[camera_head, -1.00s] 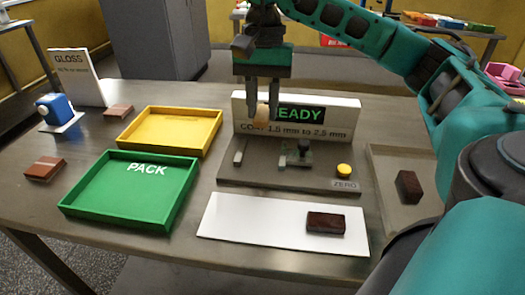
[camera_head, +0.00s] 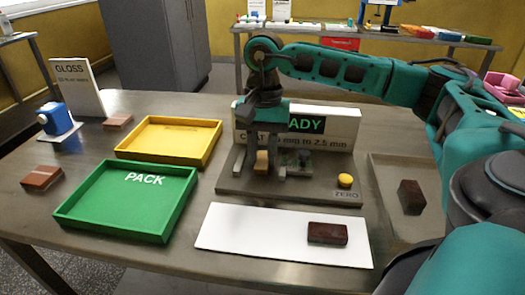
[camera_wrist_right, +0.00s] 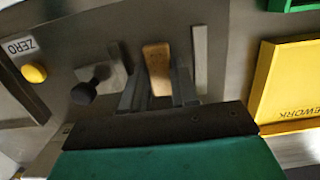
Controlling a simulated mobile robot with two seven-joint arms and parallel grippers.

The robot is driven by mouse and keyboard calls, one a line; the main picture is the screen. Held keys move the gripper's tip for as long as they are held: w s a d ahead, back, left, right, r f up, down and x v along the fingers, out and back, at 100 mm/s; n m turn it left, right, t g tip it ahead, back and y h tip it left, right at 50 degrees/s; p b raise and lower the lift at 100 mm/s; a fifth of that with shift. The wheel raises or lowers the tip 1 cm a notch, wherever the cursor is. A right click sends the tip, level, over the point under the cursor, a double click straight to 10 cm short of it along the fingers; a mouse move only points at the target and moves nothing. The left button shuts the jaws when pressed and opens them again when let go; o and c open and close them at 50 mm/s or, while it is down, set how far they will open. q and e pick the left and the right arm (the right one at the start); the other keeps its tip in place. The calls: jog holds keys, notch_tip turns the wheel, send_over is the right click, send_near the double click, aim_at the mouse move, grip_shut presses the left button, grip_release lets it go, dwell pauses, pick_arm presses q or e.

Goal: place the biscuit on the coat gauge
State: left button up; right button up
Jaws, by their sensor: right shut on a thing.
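My right gripper (camera_head: 261,163) is shut on a tan biscuit (camera_head: 262,160), low over the left part of the coat gauge (camera_head: 225,183). In the right wrist view the biscuit (camera_wrist_right: 157,68) sits between the fingers (camera_wrist_right: 160,90). The gauge (camera_wrist_right: 225,55) has a dark-knobbed clamp (camera_wrist_right: 85,92) beside the biscuit, a flat upright bar (camera_wrist_right: 199,60) on the other side, and a yellow button (camera_head: 345,181) by a ZERO label. Whether the biscuit touches the gauge base, I cannot tell. The gauge's display (camera_head: 320,124) is partly hidden by my gripper. My left gripper is not in view.
A white mat (camera_head: 250,233) with a dark brown bar (camera_head: 327,233) lies in front. A green PACK tray (camera_head: 110,226) and a yellow tray (camera_head: 130,153) stand left. A grey tray (camera_head: 385,170) with a dark bar (camera_head: 411,196) is right. A blue device (camera_head: 54,119) stands far left.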

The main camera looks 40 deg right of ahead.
aim_at(263, 155)
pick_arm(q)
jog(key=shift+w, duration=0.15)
pick_arm(e)
jog(key=o, duration=0.5)
jog(key=shift+f, duration=0.1)
jog(key=shift+r, duration=0.35)
pick_arm(q)
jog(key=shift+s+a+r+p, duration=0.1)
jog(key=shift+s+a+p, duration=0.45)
jog(key=shift+p, duration=0.55)
pick_arm(e)
jog(key=r, duration=0.7)
jog(key=w+d+r, duration=0.1)
jog(key=r, duration=0.3)
jog(key=shift+r, duration=0.3)
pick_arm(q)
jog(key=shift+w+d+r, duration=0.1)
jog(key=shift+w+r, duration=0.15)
